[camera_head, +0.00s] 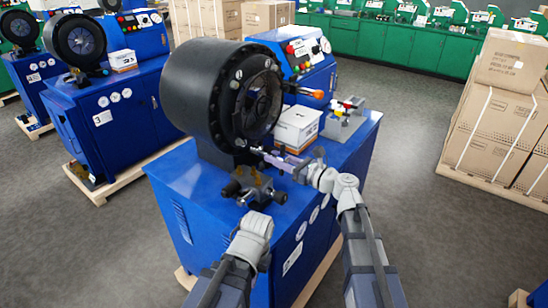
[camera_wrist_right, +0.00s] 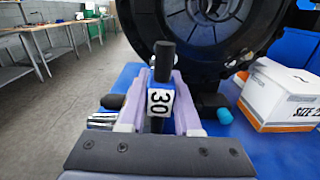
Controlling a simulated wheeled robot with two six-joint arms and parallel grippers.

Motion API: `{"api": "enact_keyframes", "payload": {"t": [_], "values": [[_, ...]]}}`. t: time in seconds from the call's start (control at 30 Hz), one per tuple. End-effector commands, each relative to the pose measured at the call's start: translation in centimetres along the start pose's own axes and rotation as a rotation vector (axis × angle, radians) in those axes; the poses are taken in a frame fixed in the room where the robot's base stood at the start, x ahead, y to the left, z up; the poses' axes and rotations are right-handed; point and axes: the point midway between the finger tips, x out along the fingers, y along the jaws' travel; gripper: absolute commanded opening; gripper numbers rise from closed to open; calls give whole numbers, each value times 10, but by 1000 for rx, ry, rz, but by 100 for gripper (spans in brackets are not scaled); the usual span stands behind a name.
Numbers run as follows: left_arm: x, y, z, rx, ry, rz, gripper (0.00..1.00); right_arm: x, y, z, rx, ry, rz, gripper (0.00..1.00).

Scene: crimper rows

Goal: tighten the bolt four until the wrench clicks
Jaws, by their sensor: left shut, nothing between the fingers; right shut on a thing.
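The crimper's black round head (camera_head: 215,90) has bolts around its front ring; numbers on them cannot be read, so I cannot tell which is bolt four. My right gripper (camera_head: 278,160), with purple fingers, is in front of the lower part of the ring. In the right wrist view the right gripper (camera_wrist_right: 160,115) is shut on a dark tool handle with a white "30" tag (camera_wrist_right: 160,102), seemingly the wrench. Its working end is hidden, so contact with a bolt cannot be told. My left gripper (camera_head: 250,188) is shut and empty, low before the head above the blue cabinet.
A small white-and-orange box (camera_head: 297,128) stands right of the head on the blue cabinet (camera_head: 190,205). A tray with small parts (camera_head: 343,118) is behind it. Large cartons (camera_head: 500,110) stand at the right. Other crimpers (camera_head: 85,45) stand at the left.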

Motion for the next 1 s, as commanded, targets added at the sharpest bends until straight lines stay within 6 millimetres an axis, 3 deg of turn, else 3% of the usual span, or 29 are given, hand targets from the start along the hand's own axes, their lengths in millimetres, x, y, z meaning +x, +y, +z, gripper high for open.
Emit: {"api": "enact_keyframes", "payload": {"t": [0.57, 1.0], "values": [[0, 0, 0, 0, 0, 0, 0, 0, 0, 0, 82, -1, 0, 0], [0, 0, 0, 0, 0, 0, 0, 0, 0, 0, 590, -1, -1, 0]]}}
